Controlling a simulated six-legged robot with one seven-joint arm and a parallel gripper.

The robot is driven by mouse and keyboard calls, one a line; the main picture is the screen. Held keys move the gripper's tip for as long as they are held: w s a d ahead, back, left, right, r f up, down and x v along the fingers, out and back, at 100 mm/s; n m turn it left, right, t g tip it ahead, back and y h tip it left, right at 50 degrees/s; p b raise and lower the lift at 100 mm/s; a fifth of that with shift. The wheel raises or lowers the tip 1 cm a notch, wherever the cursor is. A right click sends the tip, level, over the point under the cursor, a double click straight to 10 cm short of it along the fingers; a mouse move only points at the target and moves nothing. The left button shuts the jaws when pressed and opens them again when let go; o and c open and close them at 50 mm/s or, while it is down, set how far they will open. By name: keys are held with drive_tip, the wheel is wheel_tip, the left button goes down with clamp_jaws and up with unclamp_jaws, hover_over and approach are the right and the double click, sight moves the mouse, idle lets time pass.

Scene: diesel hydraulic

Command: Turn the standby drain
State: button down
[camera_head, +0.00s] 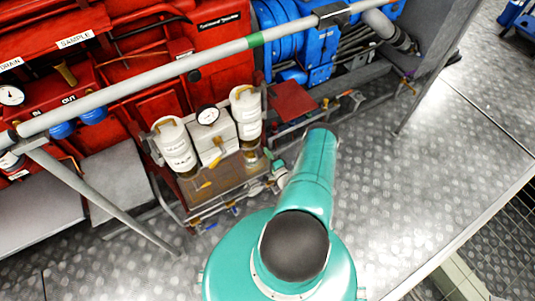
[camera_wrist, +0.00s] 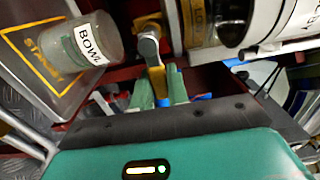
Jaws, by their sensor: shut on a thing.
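My gripper (camera_wrist: 162,88) shows in the wrist view with its two green fingers close on either side of a yellow lever (camera_wrist: 158,82). The lever runs up to a grey metal valve fitting (camera_wrist: 148,42). No label naming this lever as the standby drain is readable. In the head view my gripper (camera_head: 277,172) is small and partly hidden by my teal arm, low beside the filter unit. The lever itself cannot be made out there.
A clear cylinder marked BOWL (camera_wrist: 85,42) stands left of the fingers in the wrist view. A canister (camera_wrist: 270,22) is close at the upper right. A grey rail (camera_head: 140,84) crosses the head view above the unit. The metal floor (camera_head: 400,170) at right is clear.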

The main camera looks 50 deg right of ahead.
drive_tip(key=shift+s+a+f, duration=0.1)
drive_tip(key=c, duration=1.4)
unclamp_jaws()
drive_tip(key=shift+o, duration=0.2)
drive_tip(key=v, duration=1.3)
drive_tip(key=shift+s, duration=0.35)
